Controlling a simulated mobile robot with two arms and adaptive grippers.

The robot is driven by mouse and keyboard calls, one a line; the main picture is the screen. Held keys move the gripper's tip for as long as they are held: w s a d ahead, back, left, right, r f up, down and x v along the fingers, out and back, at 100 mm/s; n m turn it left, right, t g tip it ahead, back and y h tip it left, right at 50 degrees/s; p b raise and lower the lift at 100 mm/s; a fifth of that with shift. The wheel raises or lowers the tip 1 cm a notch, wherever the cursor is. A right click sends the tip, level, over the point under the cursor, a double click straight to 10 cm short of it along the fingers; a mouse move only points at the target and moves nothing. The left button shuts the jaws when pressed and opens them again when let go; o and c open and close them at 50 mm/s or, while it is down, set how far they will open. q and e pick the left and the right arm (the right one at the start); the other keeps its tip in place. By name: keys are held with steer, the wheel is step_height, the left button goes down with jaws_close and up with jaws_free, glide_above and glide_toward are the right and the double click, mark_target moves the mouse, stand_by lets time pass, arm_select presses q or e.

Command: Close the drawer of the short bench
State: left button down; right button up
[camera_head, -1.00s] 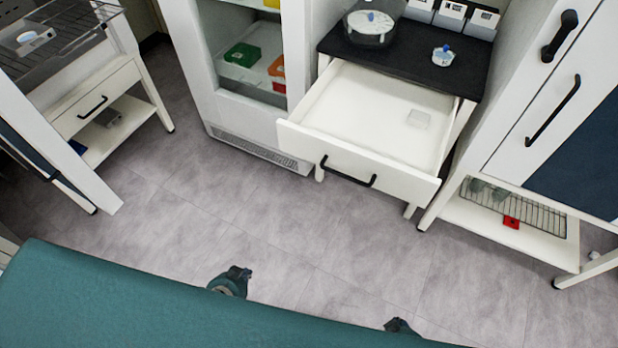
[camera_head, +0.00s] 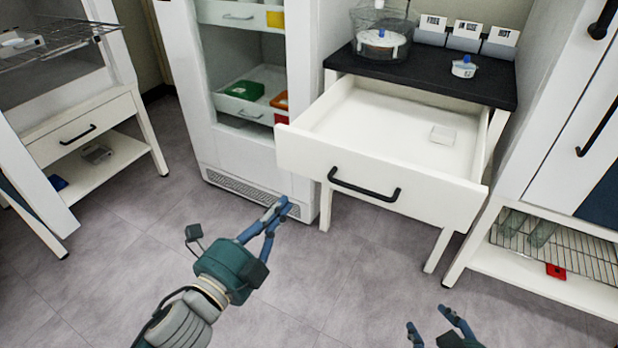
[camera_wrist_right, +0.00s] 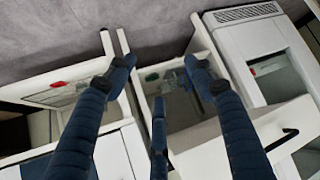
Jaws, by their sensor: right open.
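The short bench has a black top (camera_head: 425,75) and a white drawer (camera_head: 385,180) that is pulled well out. A black handle (camera_head: 362,187) is on the drawer's front; a black handle also shows at the lower right of the right wrist view (camera_wrist_right: 283,140). A small clear item lies inside the drawer. My left gripper (camera_head: 278,210) is left of and below the drawer, apart from it; its fingers overlap, so its opening is unclear. My right gripper (camera_head: 432,322) is below and in front of the drawer, open and empty; its spread fingers show in the right wrist view (camera_wrist_right: 160,62).
A glass-fronted cabinet (camera_head: 240,165) with trays stands left of the bench. A white cabinet with a wire shelf (camera_head: 560,250) stands to the right. Another bench with a closed drawer (camera_head: 75,130) is at far left. The grey floor (camera_head: 330,290) in front is clear.

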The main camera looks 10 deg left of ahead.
arm_select(q)
glide_toward(316, 165)
steer(key=w, duration=0.1)
steer(key=b+x, duration=0.1)
steer(key=x, duration=0.4)
steer(key=shift+w+d, duration=0.2)
steer(key=shift+w, duration=0.25)
arm_select(e)
steer(key=w+a+r+t+y, duration=0.1)
steer(key=w+a+r+t, duration=0.1)
steer(key=w+r+t, duration=0.2)
steer(key=shift+w+a+r, duration=0.25)
steer(key=shift+w+r, duration=0.6)
steer(key=shift+r, duration=0.65)
arm_select(q)
steer(key=shift+w, duration=0.1)
